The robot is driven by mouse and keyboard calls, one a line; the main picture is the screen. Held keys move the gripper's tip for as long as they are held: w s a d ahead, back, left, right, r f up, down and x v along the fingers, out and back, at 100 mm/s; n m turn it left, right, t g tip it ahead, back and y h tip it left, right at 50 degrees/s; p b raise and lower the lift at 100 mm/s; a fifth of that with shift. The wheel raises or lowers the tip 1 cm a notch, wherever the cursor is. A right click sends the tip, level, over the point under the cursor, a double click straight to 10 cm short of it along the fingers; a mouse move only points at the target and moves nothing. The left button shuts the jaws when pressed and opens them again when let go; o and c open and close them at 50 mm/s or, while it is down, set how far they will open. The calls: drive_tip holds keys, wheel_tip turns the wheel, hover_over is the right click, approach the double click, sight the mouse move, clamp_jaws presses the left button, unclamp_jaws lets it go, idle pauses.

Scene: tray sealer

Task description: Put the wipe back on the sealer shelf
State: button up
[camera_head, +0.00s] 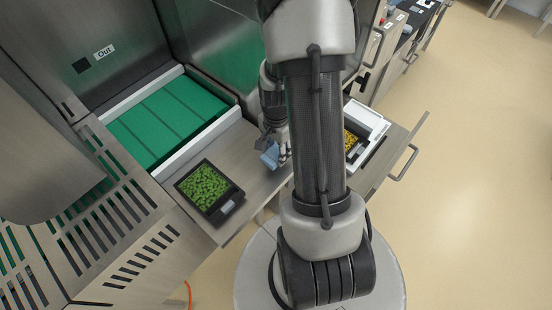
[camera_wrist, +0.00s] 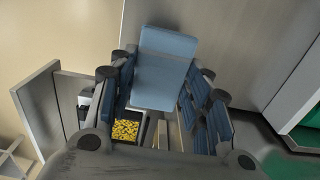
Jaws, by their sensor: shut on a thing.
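The wipe (camera_wrist: 163,68) is a light blue folded cloth between the fingers of my gripper (camera_wrist: 160,105) in the wrist view. In the head view the blue wipe (camera_head: 270,154) shows at the end of my gripper (camera_head: 278,150), above the steel shelf (camera_head: 258,178) of the sealer. My gripper is shut on the wipe. My arm hides part of the shelf and the area to its right. I cannot tell how high the wipe is above the steel.
A black tray with green contents (camera_head: 205,187) lies on the shelf to the left. A green conveyor (camera_head: 165,122) runs behind it. At right, a white frame (camera_head: 368,120) and a tray with yellow contents (camera_head: 350,142) sit in an open drawer with a handle (camera_head: 404,163).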

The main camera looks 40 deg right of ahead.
sight(276, 158)
drive_tip(key=shift+f+b, duration=0.45)
drive_tip(key=shift+f, duration=1.7)
drive_tip(key=shift+f, duration=0.1)
drive_tip(key=shift+f, duration=0.2)
drive_tip(key=o, duration=1)
drive_tip(key=shift+r, duration=0.1)
drive_tip(key=shift+r, duration=0.15)
wheel_tip(276, 158, up, 12)
drive_tip(key=p, duration=0.3)
drive_tip(key=s+a+r+n+t, duration=0.3)
drive_tip(key=a+r+n, duration=1.05)
drive_tip(key=r, duration=0.55)
drive_tip(key=s+a+r+n, duration=0.1)
drive_tip(key=s+a, duration=0.1)
drive_tip(key=s+a+r+n+t, duration=0.1)
drive_tip(key=s+a, duration=0.1)
drive_tip(key=s+a+r+n, duration=0.1)
drive_tip(key=s+a+r, duration=0.1)
drive_tip(key=shift+s+a+r+n+t, duration=0.1)
drive_tip(key=shift+s+a+n+t, duration=0.05)
drive_tip(key=shift+a+n+t, duration=0.2)
